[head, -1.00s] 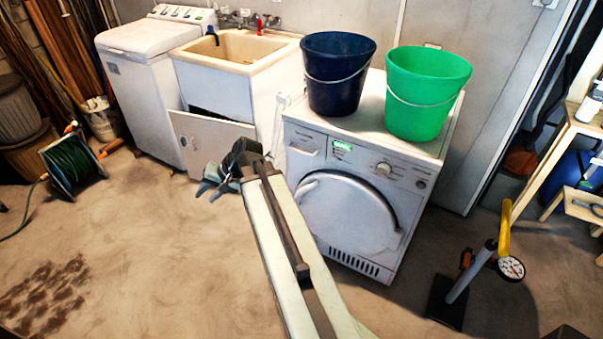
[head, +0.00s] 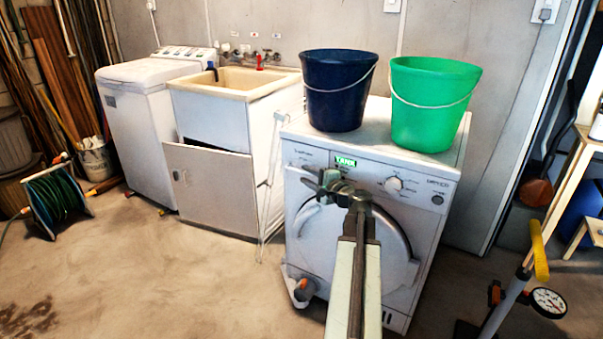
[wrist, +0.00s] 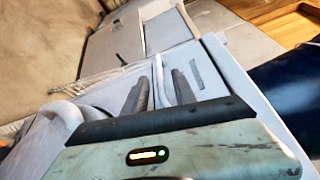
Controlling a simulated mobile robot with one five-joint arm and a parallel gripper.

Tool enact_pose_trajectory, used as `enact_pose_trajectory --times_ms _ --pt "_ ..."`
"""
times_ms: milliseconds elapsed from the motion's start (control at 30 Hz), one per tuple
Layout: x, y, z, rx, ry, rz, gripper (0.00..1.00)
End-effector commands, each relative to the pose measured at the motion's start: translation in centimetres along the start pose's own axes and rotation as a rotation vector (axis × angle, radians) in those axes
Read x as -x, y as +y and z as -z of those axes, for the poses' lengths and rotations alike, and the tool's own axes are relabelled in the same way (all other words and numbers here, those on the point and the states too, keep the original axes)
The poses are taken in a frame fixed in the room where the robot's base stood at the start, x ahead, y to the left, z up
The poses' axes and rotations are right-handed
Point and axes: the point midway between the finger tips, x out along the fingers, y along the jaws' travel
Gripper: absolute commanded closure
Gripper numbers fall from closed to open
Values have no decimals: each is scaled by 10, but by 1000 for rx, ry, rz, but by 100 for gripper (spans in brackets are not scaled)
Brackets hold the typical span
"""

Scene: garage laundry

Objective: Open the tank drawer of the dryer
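The white dryer (head: 425,235) stands right of the sink cabinet. Its green display (head: 345,161) reads TANK. The tank drawer (head: 303,155) is at the upper left of its front panel and looks flush with it, though my gripper is close and its edges are small. My gripper (head: 330,182) is in front of the panel, right of and slightly below the drawer. In the wrist view my gripper (wrist: 160,90) has two dark fingers apart, with the pale panel beyond; I see nothing held. A dark slot (wrist: 196,74) shows on the panel beside the right finger.
A dark blue bucket (head: 338,90) and a green bucket (head: 430,105) stand on the dryer. A sink cabinet (head: 205,185) is to the left. A yellow-handled pump with a gauge (head: 548,302) stands at the lower right. The floor at front left is largely clear.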

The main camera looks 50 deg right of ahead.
Motion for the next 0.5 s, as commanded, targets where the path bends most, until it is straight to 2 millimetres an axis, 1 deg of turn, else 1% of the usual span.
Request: enact_pose_trajectory --times_ms 33,100,200,300,500 --pt "-12 1 1 1 -3 -1 67" --pt "-26 1 1 1 -3 -1 67" --pt "-42 1 1 1 -2 -1 67" --pt "-49 1 0 1 -1 -1 67" --pt "-48 1 -1 1 -2 -1 67"
